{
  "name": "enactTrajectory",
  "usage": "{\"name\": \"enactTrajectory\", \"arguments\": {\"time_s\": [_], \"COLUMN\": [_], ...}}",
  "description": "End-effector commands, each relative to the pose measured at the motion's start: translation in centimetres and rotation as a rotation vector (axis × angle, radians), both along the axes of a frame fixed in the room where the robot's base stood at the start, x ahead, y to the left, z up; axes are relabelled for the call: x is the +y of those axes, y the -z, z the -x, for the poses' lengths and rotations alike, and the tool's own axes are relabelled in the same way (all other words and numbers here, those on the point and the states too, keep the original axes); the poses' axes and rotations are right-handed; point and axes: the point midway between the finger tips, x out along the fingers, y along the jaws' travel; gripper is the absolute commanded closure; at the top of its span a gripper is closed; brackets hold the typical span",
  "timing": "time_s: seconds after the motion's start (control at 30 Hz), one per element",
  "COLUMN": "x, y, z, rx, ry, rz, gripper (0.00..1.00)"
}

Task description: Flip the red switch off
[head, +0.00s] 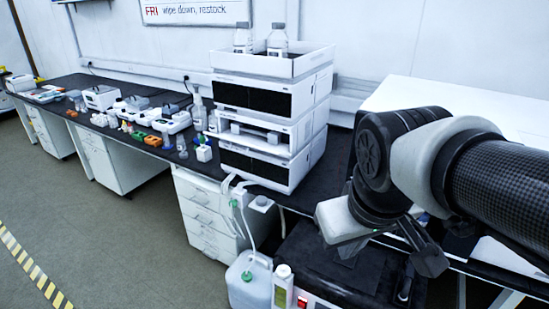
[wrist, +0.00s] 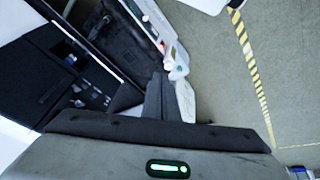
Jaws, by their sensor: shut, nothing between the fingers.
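The red switch (head: 302,302) is a small red rocker on the front of a low black-topped unit (head: 325,265), at the bottom of the head view, partly cut by the frame edge. It shows in the wrist view as a small red spot (wrist: 161,46). I cannot tell its on or off position. My gripper (wrist: 160,80) is shut and empty in the wrist view, its dark fingers pointing toward the unit's front edge. In the head view my gripper hangs above the right part of the black unit, apart from the switch.
A white bottle (head: 283,287) stands just left of the switch, beside a jug with tubing (head: 248,280). A white instrument stack (head: 262,125) with bottles on top stands on the black bench (head: 205,165) behind. Open floor (head: 130,245) lies at the left.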

Motion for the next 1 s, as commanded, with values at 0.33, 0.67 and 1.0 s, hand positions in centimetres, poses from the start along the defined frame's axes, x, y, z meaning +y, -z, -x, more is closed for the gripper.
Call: {"name": "enactTrajectory", "arguments": {"time_s": [0.33,0.67,1.0], "x": [0.7,2.4,5.1], "y": [12.7,25.2,39.0], "z": [-5.0,-9.2,-12.5], "rx": [0.352,0.677,1.04], "ry": [-0.548,-1.117,-1.715], "rz": [0.368,0.736,1.146], "gripper": [1.0,1.0,1.0]}}
